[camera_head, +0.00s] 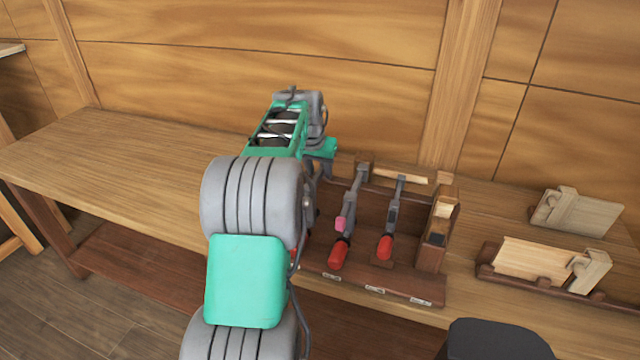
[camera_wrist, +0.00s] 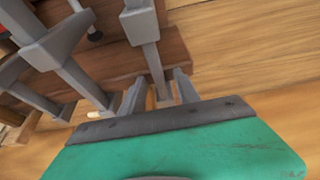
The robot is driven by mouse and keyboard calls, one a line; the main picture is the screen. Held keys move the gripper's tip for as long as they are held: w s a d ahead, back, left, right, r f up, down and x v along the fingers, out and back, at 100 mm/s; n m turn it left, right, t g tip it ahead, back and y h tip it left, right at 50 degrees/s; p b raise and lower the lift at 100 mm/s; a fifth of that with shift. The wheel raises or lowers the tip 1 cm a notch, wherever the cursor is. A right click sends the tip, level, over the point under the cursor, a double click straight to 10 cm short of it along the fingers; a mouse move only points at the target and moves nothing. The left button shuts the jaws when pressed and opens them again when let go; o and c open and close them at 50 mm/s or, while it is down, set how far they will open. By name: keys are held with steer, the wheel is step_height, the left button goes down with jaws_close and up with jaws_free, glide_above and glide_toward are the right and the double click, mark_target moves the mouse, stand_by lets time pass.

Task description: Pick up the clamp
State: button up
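In the head view, a clamp with a grey bar and red handle (camera_head: 342,240) leans in a wooden rack (camera_head: 400,288). A second red-handled clamp (camera_head: 389,232) stands to its right. A bit of red shows at my arm's edge, mostly hidden. In the wrist view, my gripper (camera_wrist: 160,78) has its two grey fingers apart. The end of a grey clamp bar (camera_wrist: 148,55) lies between them, with visible gaps beside it. I cannot tell which clamp in the head view this is. Other grey clamp bars (camera_wrist: 75,70) are to the left. My arm hides the gripper in the head view.
The rack stands on a long wooden bench (camera_head: 130,155) against a planked wall (camera_head: 250,60). The bench's left part is clear. Wooden holders with pale blocks (camera_head: 530,260) and (camera_head: 578,213) are to the right of the rack.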

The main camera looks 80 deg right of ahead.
jaws_close()
stand_by(0.3)
stand_by(1.1)
steer(key=shift+d+r, duration=0.1)
steer(key=shift+r, duration=0.1)
